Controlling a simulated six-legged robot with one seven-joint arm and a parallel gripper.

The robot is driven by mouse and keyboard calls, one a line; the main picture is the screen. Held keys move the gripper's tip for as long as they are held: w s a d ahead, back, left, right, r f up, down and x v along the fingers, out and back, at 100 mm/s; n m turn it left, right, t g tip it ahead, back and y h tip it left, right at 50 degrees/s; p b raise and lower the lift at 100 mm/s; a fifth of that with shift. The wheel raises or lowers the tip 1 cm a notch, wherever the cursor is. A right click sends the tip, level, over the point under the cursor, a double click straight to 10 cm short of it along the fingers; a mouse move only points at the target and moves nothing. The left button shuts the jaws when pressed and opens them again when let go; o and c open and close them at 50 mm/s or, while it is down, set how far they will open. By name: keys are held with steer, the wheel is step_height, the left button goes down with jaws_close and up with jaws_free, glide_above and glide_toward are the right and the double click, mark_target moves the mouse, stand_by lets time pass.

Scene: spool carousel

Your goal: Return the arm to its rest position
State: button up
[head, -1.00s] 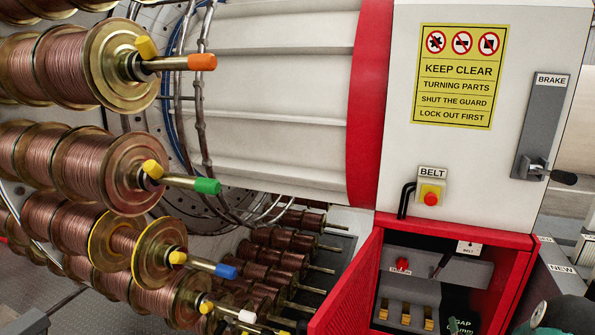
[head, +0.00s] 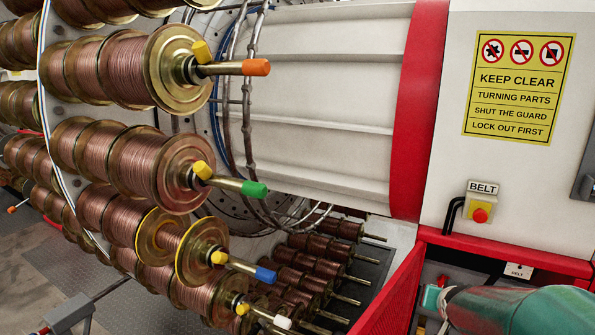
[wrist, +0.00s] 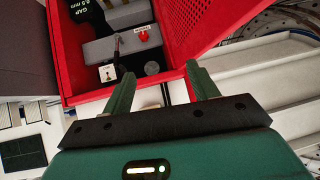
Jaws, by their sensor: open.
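My gripper (wrist: 161,95) shows in the wrist view with its two green fingers apart and nothing between them. Beyond the fingertips is the open red box (wrist: 75,60) with a grey panel, a red knob (wrist: 143,36) and a small white tag. In the head view my green arm (head: 520,308) reaches in from the lower right, in front of the red box. The fingertips are not clearly seen in that view.
The carousel's copper spools (head: 130,70) fill the left, their rods tipped orange, green, blue and white. The red mesh guard door (head: 385,300) stands open. A belt button (head: 481,215) and a yellow warning sign (head: 519,88) are on the white housing.

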steer(key=s+a+r+n+g+y, duration=0.1)
steer(key=s+a+r+n+g, duration=0.1)
steer(key=s+a, duration=0.7)
steer(key=s+a+r+n+g+y, duration=0.2)
steer(key=s+a, duration=0.6)
steer(key=s, duration=0.6)
step_height(320, 180, up, 2)
steer(key=shift+a+r+n, duration=0.2)
steer(key=shift+a+n, duration=0.15)
steer(key=shift+n, duration=0.15)
stand_by(0.3)
